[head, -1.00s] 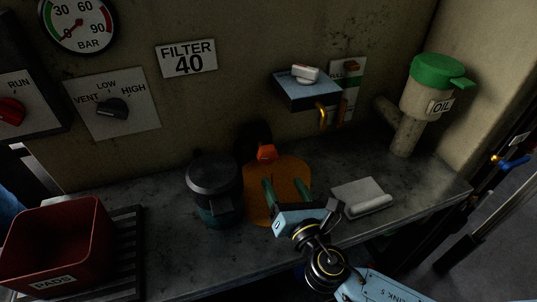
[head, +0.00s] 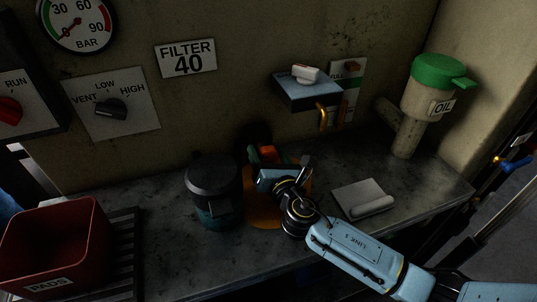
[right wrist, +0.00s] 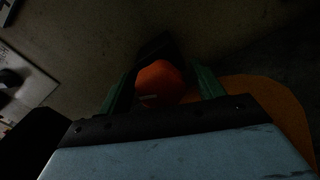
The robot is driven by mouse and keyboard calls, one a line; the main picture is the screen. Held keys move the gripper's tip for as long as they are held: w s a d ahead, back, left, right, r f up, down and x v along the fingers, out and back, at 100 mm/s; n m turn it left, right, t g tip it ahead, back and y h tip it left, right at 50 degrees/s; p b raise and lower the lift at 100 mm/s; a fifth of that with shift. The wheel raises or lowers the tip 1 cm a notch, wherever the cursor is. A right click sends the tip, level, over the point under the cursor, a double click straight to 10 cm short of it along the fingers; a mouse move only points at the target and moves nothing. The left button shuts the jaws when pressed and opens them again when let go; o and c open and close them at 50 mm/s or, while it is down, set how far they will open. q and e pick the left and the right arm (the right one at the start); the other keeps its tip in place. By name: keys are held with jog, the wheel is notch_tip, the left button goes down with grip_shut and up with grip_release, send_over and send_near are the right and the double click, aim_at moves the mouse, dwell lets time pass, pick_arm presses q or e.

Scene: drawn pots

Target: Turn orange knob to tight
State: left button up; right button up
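The orange knob (head: 267,153) sits low at the back wall, in front of a dark mount. It also shows in the right wrist view (right wrist: 158,80). My right gripper (head: 279,160) reaches toward it from the front right. In the right wrist view its green fingers (right wrist: 164,84) are spread apart, with the knob showing between them. I cannot tell whether they touch the knob. The gripper body hides the knob's lower part in the head view. No "tight" mark can be read. My left gripper is not in view.
An orange round mat (head: 260,215) lies below the gripper. A dark lidded pot (head: 212,185) stands close on the left. A grey block with a handle (head: 362,198) lies to the right. A red bin (head: 55,245) stands far left.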

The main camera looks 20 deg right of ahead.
jog(key=c, duration=1)
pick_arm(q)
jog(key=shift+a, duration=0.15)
pick_arm(e)
jog(key=shift+o, duration=0.2)
